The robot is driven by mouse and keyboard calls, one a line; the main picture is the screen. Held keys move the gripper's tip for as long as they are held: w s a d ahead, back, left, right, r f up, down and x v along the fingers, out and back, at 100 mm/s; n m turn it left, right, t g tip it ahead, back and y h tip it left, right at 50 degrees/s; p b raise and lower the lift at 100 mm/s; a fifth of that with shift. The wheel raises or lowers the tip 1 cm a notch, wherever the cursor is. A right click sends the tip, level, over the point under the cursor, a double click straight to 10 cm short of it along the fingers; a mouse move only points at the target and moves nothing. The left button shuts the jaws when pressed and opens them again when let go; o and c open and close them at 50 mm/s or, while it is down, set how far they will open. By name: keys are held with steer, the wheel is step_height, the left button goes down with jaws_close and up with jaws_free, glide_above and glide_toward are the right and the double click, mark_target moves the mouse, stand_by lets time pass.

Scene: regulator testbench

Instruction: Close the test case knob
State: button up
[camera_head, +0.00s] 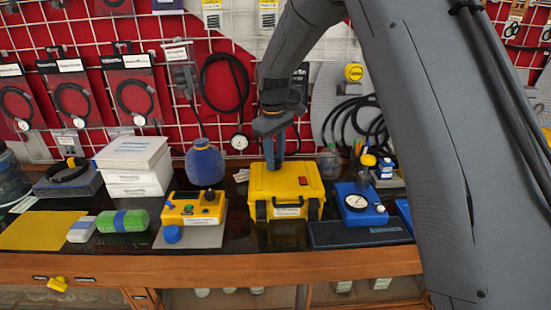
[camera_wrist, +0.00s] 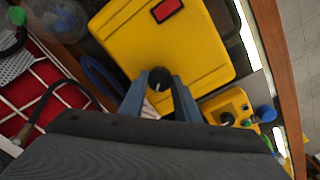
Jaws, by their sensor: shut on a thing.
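The yellow test case (camera_head: 284,184) stands closed on the dark bench top, with a red label on its lid and black latches at its front. It fills the upper middle of the wrist view (camera_wrist: 205,58). The black knob (camera_wrist: 160,77) with a white mark shows on the case between my fingers. My gripper (camera_head: 274,164) points down at the left part of the case lid. In the wrist view its blue-grey fingers (camera_wrist: 160,83) are shut on the knob, one on each side. In the head view the fingers hide the knob.
A yellow control box (camera_head: 194,208) stands left of the case, and a blue gauge unit (camera_head: 359,203) stands to its right. A blue round vessel (camera_head: 204,165) is behind left. A red panel with a white grid and hanging hoses rises behind. The wooden bench edge (camera_head: 220,270) runs in front.

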steer(key=m, duration=0.4)
steer(key=shift+m, duration=0.3)
steer(key=shift+w+m, duration=0.1)
steer(key=shift+m, duration=1.3)
steer(key=shift+r, duration=0.1)
steer(key=o, duration=1)
steer(key=shift+o, duration=0.2)
steer(key=r+b, duration=0.1)
steer(key=r, duration=0.3)
steer(key=r+b, duration=0.1)
steer(key=r, duration=0.2)
steer(key=shift+a+r, duration=0.2)
steer(key=shift+r, duration=0.15)
